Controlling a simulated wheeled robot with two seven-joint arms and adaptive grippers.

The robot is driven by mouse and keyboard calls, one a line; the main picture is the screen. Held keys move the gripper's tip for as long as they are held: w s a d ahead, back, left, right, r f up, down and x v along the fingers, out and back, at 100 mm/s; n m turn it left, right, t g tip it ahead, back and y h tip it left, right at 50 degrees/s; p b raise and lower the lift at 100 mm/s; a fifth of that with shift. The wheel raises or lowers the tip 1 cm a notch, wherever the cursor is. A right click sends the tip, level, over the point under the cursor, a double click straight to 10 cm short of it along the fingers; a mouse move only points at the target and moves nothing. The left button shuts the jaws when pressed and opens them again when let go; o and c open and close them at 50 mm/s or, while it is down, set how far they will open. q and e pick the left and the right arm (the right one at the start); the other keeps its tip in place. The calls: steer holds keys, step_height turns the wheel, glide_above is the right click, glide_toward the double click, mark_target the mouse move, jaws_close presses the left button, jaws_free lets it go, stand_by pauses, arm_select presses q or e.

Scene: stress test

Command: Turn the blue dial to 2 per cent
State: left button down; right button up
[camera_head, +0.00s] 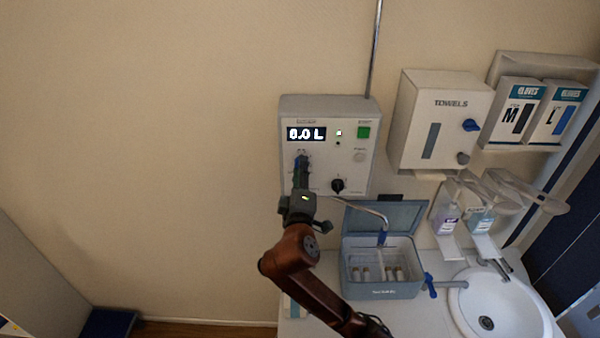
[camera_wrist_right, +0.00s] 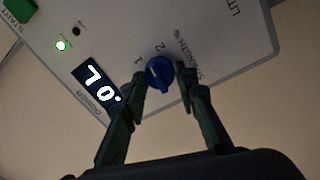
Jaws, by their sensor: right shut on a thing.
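The blue dial (camera_wrist_right: 160,74) sits on the grey panel (camera_wrist_right: 215,60), among printed marks that include 1 and 2 and beside the word STRENGTH. My right gripper (camera_wrist_right: 160,82) is shut on the dial, one dark green finger on each side. A short white mark shows on the dial's face; I cannot read its setting exactly. In the head view the right gripper (camera_head: 301,170) reaches up to the lower left of the wall unit (camera_head: 330,102) and hides most of the dial. My left gripper is not in view.
The unit has a lit display (camera_head: 306,134), a green button (camera_head: 364,133) and a black knob (camera_head: 338,185). Below it, a bent spout ends over an open blue-grey box (camera_head: 382,291) holding small bottles. A towel dispenser (camera_head: 440,120) and a sink (camera_head: 500,306) are to the right.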

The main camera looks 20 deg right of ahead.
steer(key=m+b, duration=0.1)
steer(key=m, duration=0.4)
steer(key=shift+h, duration=0.3)
stand_by(0.4)
steer(key=o, duration=1.2)
steer(key=shift+c, duration=0.2)
steer(key=r+v, duration=0.1)
steer(key=v, duration=1.1)
steer(key=shift+f, duration=0.35)
steer(key=shift+a, duration=0.1)
